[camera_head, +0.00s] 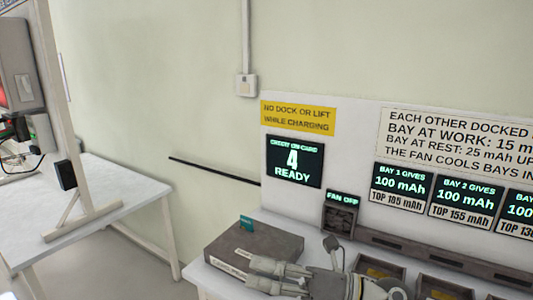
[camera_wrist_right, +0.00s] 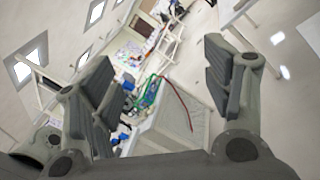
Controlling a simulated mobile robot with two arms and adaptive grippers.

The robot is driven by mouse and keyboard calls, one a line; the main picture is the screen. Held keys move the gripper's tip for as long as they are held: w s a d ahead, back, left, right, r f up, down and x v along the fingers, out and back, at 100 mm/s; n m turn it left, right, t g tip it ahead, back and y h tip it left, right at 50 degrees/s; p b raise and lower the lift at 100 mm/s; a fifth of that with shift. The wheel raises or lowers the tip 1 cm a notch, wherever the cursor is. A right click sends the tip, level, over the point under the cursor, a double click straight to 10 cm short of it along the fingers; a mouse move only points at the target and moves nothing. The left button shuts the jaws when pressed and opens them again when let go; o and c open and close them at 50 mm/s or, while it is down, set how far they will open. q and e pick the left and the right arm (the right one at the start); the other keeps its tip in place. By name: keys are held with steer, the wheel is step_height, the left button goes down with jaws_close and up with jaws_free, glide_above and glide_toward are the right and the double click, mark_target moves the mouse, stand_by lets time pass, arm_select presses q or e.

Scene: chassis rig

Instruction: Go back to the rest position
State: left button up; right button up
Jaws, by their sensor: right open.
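My right gripper (camera_head: 252,273) shows at the bottom middle of the head view, its fingers pointing left, in front of a grey box. In the right wrist view the same gripper (camera_wrist_right: 158,55) is open, with its two fingers wide apart and nothing between them. My left gripper is not in view.
The grey box (camera_head: 275,243) with a teal card (camera_head: 246,222) stands on the bench. Behind it, a white panel carries a "4 READY" display (camera_head: 294,162), a "FAN OFF" unit (camera_head: 340,215) and bay signs (camera_head: 400,187). Another white table (camera_head: 120,180) stands left, across a gap.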

steer(key=w+d+r+m+t+h, duration=0.15)
steer(key=d+m+t+h, duration=0.3)
steer(key=m+t, duration=0.5)
steer(key=w+d+m+t+h, duration=0.35)
steer(key=d+m+t, duration=0.3)
steer(key=m, duration=0.65)
steer(key=s+d+f+m+g+h, duration=0.2)
steer(key=d+f+m+h, duration=0.35)
steer(key=f, duration=0.25)
steer(key=s+d+f+m+g+h, duration=0.2)
steer(key=d+f+m+h, duration=0.25)
steer(key=f+m, duration=0.25)
steer(key=s+f+m+g, duration=0.3)
steer(key=s+f+g, duration=0.3)
steer(key=s+f, duration=0.45)
steer(key=s+f+m+g, duration=0.3)
steer(key=s+f+g, duration=0.4)
steer(key=s, duration=0.7)
step_height(320, 180, down, 26)
steer(key=g, duration=0.1)
steer(key=s+d+f+g, duration=0.1)
steer(key=s+d+f, duration=0.2)
steer(key=s+f, duration=1.3)
steer(key=shift+s+f+n+h, duration=0.15)
steer(key=shift+s+n+h, duration=0.15)
steer(key=shift+s, duration=0.55)
